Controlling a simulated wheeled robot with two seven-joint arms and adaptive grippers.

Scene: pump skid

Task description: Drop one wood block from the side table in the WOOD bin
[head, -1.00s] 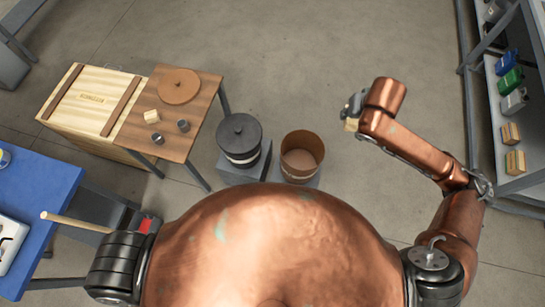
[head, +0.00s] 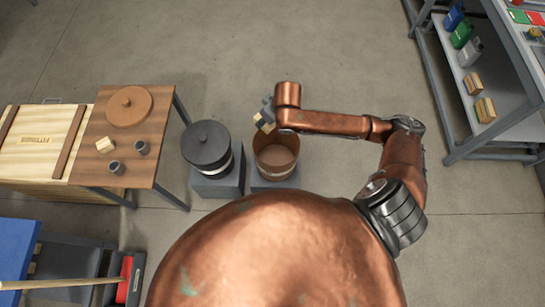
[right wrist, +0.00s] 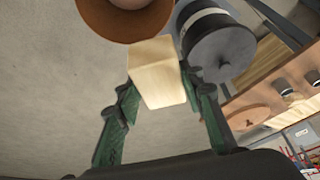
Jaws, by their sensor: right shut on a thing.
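My right gripper (head: 266,112) is shut on a pale wood block (head: 262,124), above and at the back left of the open brown bin (head: 290,172) in the head view. In the right wrist view the block (right wrist: 157,72) sits between the two green fingers, and the brown bin (right wrist: 125,18) is at the top edge. No label on the bin is readable. The side table (head: 152,145) at the left holds another wood block (head: 105,145) and a round brown lid (head: 128,106). My left gripper is not in view.
A dark bin with its lid on (head: 206,146) stands just left of the brown bin; each is on a grey block. Two grey cups (head: 141,147) are on the side table. Open floor lies behind the bins.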

